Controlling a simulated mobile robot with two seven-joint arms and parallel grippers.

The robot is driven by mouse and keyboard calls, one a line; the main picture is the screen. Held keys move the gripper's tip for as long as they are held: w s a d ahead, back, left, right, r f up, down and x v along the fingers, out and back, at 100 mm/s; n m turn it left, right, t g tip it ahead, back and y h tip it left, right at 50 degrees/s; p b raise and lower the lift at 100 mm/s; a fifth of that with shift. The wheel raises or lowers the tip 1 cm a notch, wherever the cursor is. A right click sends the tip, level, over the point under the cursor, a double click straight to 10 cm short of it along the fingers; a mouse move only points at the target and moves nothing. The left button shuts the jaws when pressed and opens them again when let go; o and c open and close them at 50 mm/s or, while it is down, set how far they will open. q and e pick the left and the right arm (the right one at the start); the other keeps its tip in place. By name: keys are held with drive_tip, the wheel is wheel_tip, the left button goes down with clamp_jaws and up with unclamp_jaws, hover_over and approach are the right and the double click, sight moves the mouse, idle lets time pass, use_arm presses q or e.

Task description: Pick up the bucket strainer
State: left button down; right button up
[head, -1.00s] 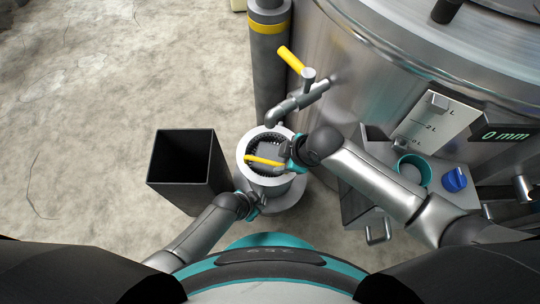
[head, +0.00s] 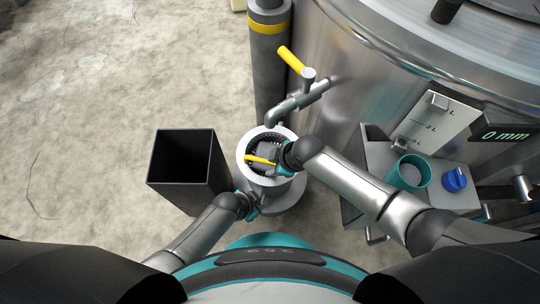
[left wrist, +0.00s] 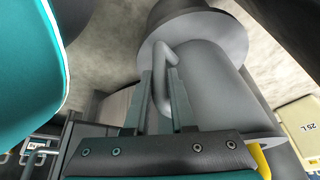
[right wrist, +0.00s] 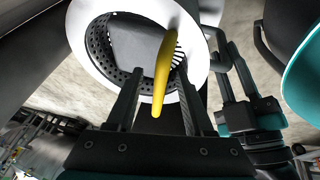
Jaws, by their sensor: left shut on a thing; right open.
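The bucket strainer (head: 256,143) is a dark perforated basket seated in the top of a grey metal bucket (head: 277,190), inside a pale rim. Its yellow handle (head: 260,161) lies across the opening. My right gripper (head: 273,158) is open at this handle. In the right wrist view, the yellow handle (right wrist: 164,75) runs between the open fingers (right wrist: 160,85); contact is unclear. My left gripper (head: 257,203) is low at the bucket's near side. In the left wrist view, its fingers (left wrist: 165,90) are shut on the bucket's side handle (left wrist: 166,58).
A black open bin (head: 180,160) stands just left of the bucket. A tap (head: 293,101) with a yellow lever hangs above and behind it, on a large steel drum (head: 400,80). A shelf with a teal cup (head: 411,172) and blue knob (head: 455,179) is at right.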

clamp_jaws()
idle(0.3)
idle(1.1)
